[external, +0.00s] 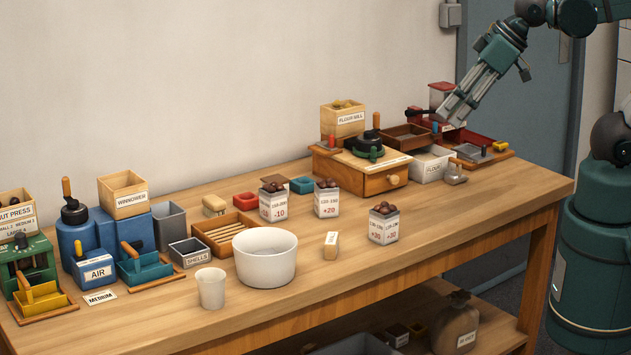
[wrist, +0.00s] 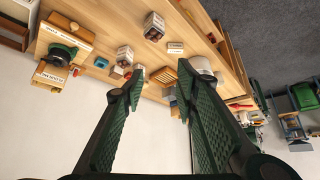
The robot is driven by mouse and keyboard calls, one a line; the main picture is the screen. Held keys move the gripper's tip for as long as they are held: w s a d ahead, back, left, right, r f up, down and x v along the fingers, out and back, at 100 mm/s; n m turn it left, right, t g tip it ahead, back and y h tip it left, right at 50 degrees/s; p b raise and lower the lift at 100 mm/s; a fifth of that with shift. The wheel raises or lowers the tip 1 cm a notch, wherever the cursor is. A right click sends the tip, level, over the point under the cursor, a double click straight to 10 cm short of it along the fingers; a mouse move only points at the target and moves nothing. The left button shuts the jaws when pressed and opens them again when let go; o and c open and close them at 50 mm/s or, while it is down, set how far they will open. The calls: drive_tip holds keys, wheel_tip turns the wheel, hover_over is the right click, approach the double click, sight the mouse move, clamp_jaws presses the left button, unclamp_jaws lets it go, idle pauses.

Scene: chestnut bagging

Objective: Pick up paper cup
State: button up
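A plain white paper cup (external: 211,288) stands upright near the front left edge of the table, just left of a larger white bowl (external: 265,262). I cannot make the cup out in the wrist view. My gripper (external: 447,113) is high over the far right end of the table, a long way from the cup. In the wrist view my gripper (wrist: 160,80) has its two fingers spread wide, with nothing between them. The bowl shows beyond the right fingertip in the wrist view (wrist: 203,66).
Several chestnut-filled bags, one of them at the front (external: 384,226), stand on the table (external: 440,225). A wooden flour mill (external: 360,172) and a white flour bin (external: 433,163) are at the right. A blue winnower (external: 105,235) and a nut press (external: 35,270) are at the left. The front right tabletop is clear.

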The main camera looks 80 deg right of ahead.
drive_tip(key=o, duration=0.8)
drive_tip(key=shift+c, duration=0.2)
drive_tip(key=w, duration=0.2)
drive_tip(key=m+g+h+b, duration=0.1)
drive_tip(key=m+g+b, duration=0.1)
drive_tip(key=m+g, duration=0.1)
hover_over(212, 290)
drive_tip(key=s+d, duration=0.2)
wheel_tip(212, 290, down, 23)
